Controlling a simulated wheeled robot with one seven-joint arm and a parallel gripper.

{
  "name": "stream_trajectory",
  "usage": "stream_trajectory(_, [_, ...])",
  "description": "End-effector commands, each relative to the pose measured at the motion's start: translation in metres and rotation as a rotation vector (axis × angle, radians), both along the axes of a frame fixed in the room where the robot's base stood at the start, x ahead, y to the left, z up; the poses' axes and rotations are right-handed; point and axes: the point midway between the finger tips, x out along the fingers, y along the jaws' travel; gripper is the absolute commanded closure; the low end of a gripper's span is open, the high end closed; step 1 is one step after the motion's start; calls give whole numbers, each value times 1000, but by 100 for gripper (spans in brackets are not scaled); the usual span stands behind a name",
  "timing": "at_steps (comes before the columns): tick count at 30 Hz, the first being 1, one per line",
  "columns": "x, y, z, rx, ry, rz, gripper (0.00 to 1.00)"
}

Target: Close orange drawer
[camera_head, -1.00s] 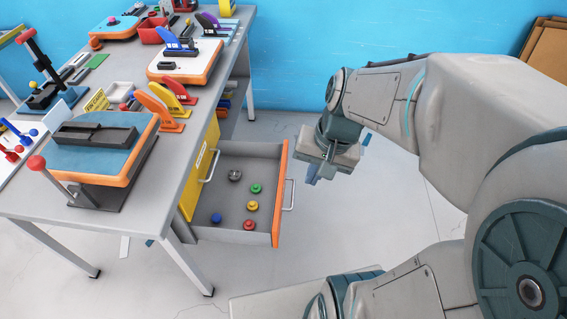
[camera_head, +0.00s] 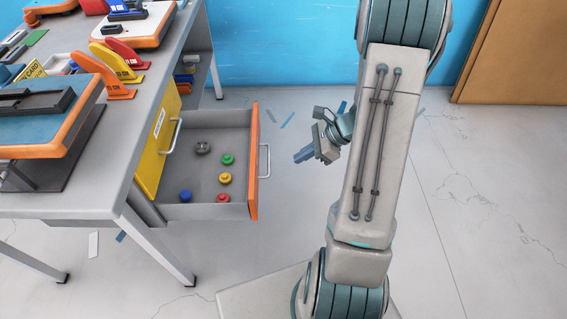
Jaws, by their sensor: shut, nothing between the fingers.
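The orange drawer (camera_head: 254,165) is pulled out from under the table, its orange front facing right with a silver handle (camera_head: 265,160) on it. Inside the grey drawer lie several small knobs, including a green one (camera_head: 227,159), a red one (camera_head: 223,198) and a blue one (camera_head: 185,195). My gripper (camera_head: 303,155) is to the right of the drawer front, apart from it, with its blue fingers pointing left toward the handle. The fingers look shut and hold nothing. Part of the wrist is hidden behind my arm.
A yellow drawer front (camera_head: 158,145) with a handle is under the table, left of the open drawer. The floor at right is clear.

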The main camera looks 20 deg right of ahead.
Motion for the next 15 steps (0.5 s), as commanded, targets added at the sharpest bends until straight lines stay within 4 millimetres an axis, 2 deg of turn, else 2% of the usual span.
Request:
stream_trajectory(12, [17,58,-62,0,2,6,100])
stream_trajectory(15, [23,73,-64,-1,0,9,100])
